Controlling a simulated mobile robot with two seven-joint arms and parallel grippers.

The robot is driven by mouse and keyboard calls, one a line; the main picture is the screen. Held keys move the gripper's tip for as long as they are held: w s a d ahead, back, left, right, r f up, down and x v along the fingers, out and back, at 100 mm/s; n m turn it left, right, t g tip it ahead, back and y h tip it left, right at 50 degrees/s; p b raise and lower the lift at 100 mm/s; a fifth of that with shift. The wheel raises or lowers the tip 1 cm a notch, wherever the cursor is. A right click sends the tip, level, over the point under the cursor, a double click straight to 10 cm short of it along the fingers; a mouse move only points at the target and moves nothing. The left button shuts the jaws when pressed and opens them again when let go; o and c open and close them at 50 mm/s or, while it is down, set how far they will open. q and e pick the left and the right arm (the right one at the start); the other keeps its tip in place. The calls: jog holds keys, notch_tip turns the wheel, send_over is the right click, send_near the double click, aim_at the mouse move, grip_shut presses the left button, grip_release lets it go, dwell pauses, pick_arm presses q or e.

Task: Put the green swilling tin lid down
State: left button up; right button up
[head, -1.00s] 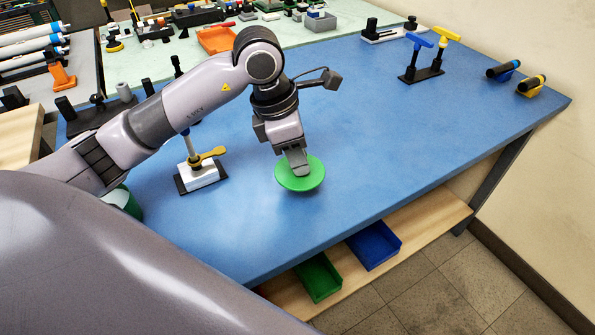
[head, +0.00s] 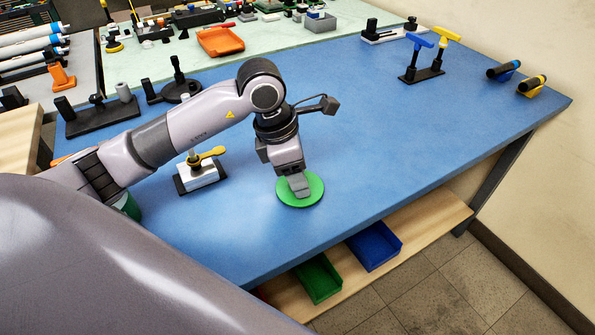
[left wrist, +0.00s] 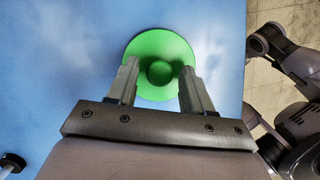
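The green swilling tin lid (head: 316,190) lies flat on the blue table, and appears to rest on it. In the left wrist view the round lid (left wrist: 160,44) shows its knob in the middle. My left gripper (head: 299,192) points down over the lid. Its fingers (left wrist: 160,68) stand apart on either side of the knob, with a visible gap on each side. A green tin (head: 131,208) is mostly hidden behind my left arm. My right gripper cannot be made out.
A white block with a yellow-handled part (head: 200,176) stands left of the lid. Black stands (head: 100,115) are at the back left. Blue and yellow T-handles (head: 422,73) stand at the back right. The table right of the lid is clear; its front edge is close.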

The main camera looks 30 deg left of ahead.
aim_at(280, 188)
pick_arm(q)
jog(key=shift+r, duration=0.15)
jog(key=v, duration=1.2)
jog(key=shift+p, duration=0.3)
